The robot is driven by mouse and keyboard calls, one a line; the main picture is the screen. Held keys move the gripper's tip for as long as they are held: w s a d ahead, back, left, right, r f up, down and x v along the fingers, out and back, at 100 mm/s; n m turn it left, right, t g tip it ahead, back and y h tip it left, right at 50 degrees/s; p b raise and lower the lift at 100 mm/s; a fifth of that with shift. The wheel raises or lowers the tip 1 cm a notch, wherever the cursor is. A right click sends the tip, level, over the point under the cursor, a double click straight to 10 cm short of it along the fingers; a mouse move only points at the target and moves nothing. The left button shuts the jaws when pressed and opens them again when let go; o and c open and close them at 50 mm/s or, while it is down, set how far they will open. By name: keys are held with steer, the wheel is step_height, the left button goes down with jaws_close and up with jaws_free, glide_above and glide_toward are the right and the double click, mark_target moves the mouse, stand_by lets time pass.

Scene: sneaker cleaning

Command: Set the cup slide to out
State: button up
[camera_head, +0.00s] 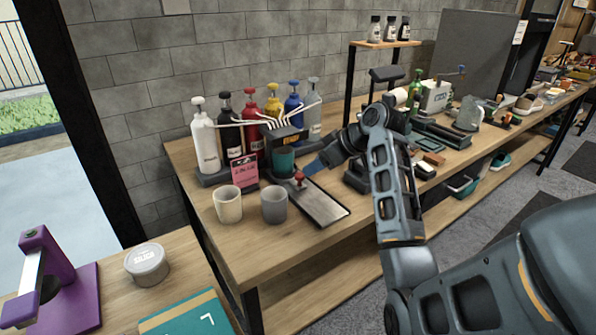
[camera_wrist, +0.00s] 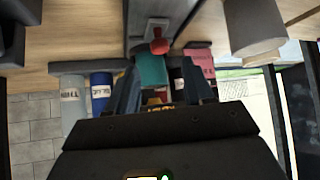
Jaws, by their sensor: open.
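The cup slide (camera_head: 322,206) is a long grey metal track on the table, running from under the dispenser (camera_head: 286,136) toward the table's front edge. A red knob (camera_head: 299,176) stands on it, close in front of a teal cup (camera_head: 284,161) under the dispenser head. My gripper (camera_head: 313,166) is just right of the knob. In the wrist view, upside down, the red knob (camera_wrist: 158,46) and teal cup (camera_wrist: 152,70) show between and beyond my open fingers (camera_wrist: 162,78). The fingers look empty; whether they touch the knob cannot be told.
Several pump bottles (camera_head: 205,140) stand behind the dispenser. A pink card (camera_head: 244,171), a cream cup (camera_head: 228,204) and a grey cup (camera_head: 273,205) stand left of the track. A black block (camera_head: 357,178) lies to its right. The track's front part is bare.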

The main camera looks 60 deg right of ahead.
mark_target(300, 175)
steer(key=shift+x, duration=3.15)
jaws_close()
